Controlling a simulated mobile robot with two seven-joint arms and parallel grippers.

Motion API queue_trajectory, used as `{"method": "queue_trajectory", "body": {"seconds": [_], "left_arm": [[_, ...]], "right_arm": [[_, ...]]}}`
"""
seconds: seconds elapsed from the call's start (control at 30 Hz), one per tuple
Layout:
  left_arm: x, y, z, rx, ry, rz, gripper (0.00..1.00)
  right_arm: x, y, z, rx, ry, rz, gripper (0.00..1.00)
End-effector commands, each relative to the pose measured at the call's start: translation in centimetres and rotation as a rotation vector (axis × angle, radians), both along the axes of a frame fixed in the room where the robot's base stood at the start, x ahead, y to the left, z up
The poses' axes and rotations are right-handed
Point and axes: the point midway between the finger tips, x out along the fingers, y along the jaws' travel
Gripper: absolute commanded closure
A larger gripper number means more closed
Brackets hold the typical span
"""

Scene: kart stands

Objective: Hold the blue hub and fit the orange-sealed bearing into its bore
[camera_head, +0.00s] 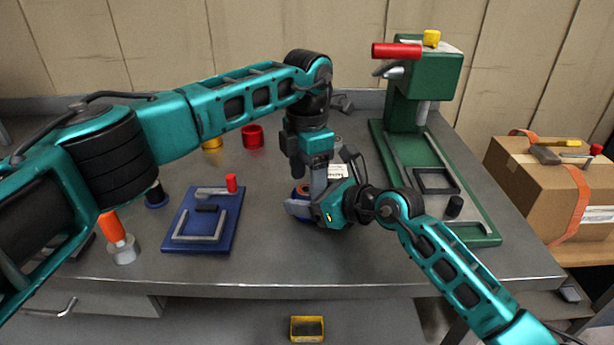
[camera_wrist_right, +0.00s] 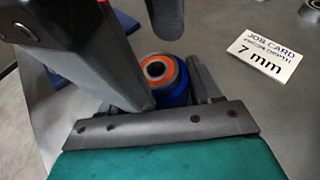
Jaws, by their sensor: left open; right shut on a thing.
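The blue hub (camera_wrist_right: 181,92) shows in the right wrist view between the fingers of my right gripper (camera_wrist_right: 172,98), which is shut on it. The orange-sealed bearing (camera_wrist_right: 156,69) is at the hub's upper end, its orange ring facing up; I cannot tell how deep it sits in the bore. In the head view the hub is mostly hidden behind my right gripper (camera_head: 302,207). My left gripper (camera_head: 307,178) is open and points down just above the hub. Its dark fingers fill the upper left of the wrist view, close to the bearing.
A job card (camera_wrist_right: 265,55) reading 7 mm lies beside the hub. A green press (camera_head: 425,85) stands at the right. A blue fixture plate (camera_head: 203,232), a red cup (camera_head: 252,136) and an orange-handled tool (camera_head: 113,228) are at the left. A cardboard box (camera_head: 550,180) sits far right.

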Motion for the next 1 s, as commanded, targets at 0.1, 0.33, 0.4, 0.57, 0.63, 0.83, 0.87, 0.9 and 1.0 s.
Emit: {"method": "queue_trajectory", "body": {"seconds": [0.1,0.33,0.4,0.57,0.63,0.83,0.87,0.9,1.0], "left_arm": [[0.0,0.0,2.2,0.0,-0.002,-0.002,0.29],[0.1,0.0,7.3,-0.001,-0.007,-0.001,0.29],[0.1,0.0,8.6,-0.001,-0.006,0.001,0.29],[0.1,0.0,10.7,0.0,-0.006,0.001,0.29],[0.1,0.0,11.2,-0.001,-0.005,0.001,0.29],[0.1,0.0,11.6,-0.001,-0.004,0.001,0.29],[0.1,0.0,11.6,-0.001,-0.004,0.001,0.29],[0.1,0.0,11.6,-0.001,-0.004,0.001,0.29],[0.1,0.0,11.6,-0.001,-0.005,0.001,0.29]], "right_arm": [[0.1,-0.2,-0.1,-0.002,0.0,-0.005,0.8],[0.1,-0.2,-0.1,-0.003,0.0,-0.004,0.8],[0.1,-0.2,-0.1,-0.003,0.0,-0.004,0.8],[0.1,-0.2,-0.1,-0.003,0.001,-0.003,0.8],[0.1,-0.2,-0.1,-0.003,0.001,-0.003,0.8],[0.1,-0.1,-0.1,-0.003,0.001,-0.003,0.8],[0.1,-0.1,-0.1,-0.003,0.001,-0.003,0.8],[0.1,-0.1,-0.1,-0.003,0.001,-0.003,0.8],[0.1,-0.1,-0.1,-0.003,0.001,-0.003,0.8]]}}
